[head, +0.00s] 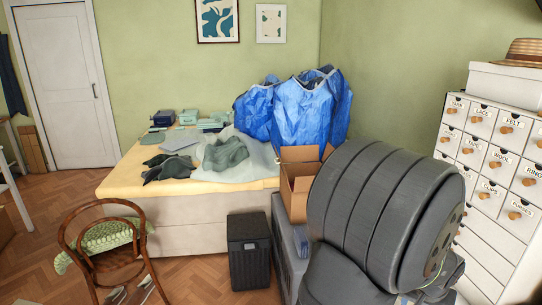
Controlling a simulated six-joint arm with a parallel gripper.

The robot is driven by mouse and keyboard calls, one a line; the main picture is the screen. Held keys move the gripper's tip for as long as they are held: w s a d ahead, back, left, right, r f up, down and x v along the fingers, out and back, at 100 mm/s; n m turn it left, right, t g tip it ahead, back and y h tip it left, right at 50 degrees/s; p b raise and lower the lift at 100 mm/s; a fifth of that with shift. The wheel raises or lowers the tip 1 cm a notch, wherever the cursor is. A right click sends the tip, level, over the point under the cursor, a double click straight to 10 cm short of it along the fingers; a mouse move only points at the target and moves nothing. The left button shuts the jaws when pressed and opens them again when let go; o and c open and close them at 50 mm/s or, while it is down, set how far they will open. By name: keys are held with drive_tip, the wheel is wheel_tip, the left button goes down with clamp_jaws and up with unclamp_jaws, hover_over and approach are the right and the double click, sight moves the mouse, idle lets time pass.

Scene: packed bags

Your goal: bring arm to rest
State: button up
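My gripper is not in view in the head view. Only thick dark grey ribbed links of my own arm show, large at the lower right. They hide part of what stands behind them. Blue bags (309,108) stand bunched upright at the back of a bed-like table (115,183) with a yellowish top. Dark green-grey cloth pieces (168,168) and a greyer cloth (226,153) lie on the table.
An open cardboard box (298,184) sits close to my arm. A black bin (248,250) and a wooden chair (108,245) stand in front of the table. A white labelled drawer cabinet (493,160) is at the right. Some floor (195,272) between chair and bin is bare.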

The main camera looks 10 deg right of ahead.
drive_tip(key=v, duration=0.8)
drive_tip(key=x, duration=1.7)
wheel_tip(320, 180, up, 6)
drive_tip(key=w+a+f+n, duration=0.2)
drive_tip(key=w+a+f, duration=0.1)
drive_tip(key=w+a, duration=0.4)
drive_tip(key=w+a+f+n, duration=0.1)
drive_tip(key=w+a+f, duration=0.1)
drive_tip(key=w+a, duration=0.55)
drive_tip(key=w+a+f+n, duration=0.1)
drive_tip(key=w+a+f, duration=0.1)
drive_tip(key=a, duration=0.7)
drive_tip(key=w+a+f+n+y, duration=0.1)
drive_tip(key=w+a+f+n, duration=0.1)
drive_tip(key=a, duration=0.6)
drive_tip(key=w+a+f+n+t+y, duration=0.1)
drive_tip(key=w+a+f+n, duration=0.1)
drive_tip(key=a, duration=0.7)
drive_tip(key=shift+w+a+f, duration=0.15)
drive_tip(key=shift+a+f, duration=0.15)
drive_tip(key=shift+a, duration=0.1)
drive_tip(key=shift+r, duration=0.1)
